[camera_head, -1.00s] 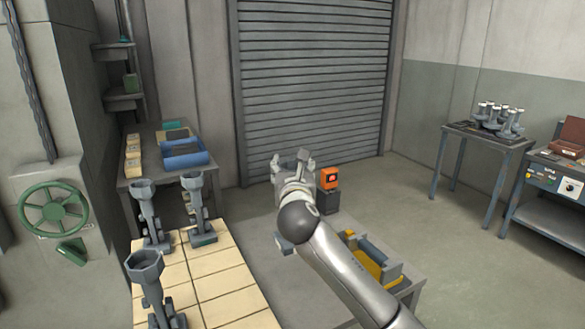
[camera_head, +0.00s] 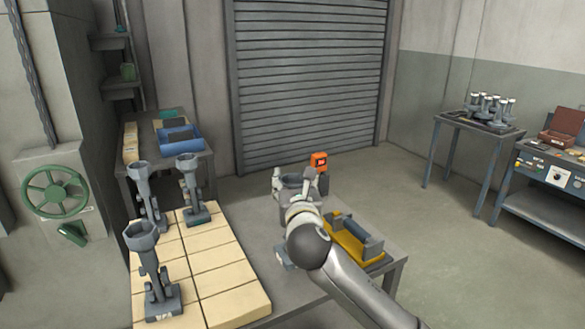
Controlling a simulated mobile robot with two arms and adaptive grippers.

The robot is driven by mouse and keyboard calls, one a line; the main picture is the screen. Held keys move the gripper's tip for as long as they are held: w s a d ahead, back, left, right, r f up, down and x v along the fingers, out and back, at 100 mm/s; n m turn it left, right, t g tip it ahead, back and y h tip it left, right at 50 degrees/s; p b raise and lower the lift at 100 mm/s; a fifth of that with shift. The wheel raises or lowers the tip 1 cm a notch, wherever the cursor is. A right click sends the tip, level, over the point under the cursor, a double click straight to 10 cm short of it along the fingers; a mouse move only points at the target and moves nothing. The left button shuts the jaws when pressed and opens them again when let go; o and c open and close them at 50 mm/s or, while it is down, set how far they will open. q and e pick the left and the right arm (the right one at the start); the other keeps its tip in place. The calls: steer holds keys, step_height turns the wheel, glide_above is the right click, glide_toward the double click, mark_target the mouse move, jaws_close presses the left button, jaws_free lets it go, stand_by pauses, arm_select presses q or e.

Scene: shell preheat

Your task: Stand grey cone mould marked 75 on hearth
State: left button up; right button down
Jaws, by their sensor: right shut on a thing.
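My right gripper (camera_head: 292,178) is shut on a grey cone mould (camera_head: 293,184). The mould's cup shows between the fingers and its foot shows lower left, over or on the grey table; my arm hides the middle. I cannot read a 75 on it, nor tell whether its foot touches the table. The hearth, a slab of cream tiles (camera_head: 228,283), lies to the left of the gripper. Three similar grey moulds stand upright on it: front left (camera_head: 148,270), back left (camera_head: 149,195) and back middle (camera_head: 192,190). My left gripper is out of view.
The right part of the hearth is clear. A yellow tray (camera_head: 350,247) with a grey block lies right of my arm. An orange device (camera_head: 319,162) stands behind the gripper. A side table (camera_head: 478,125) with several grey pieces stands far right.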

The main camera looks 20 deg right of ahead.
steer(key=s+a+f+n+y, duration=0.1)
steer(key=s+a+f+y, duration=0.1)
steer(key=s+f, duration=0.5)
steer(key=s+a+f+n+y, duration=0.1)
steer(key=s+f, duration=0.6)
steer(key=s, duration=0.8)
steer(key=shift+s+a+n+y, duration=0.3)
steer(key=shift+a+n+y, duration=0.1)
steer(key=shift+a+y, duration=0.55)
steer(key=shift+a+f, duration=0.1)
steer(key=shift+f, duration=0.05)
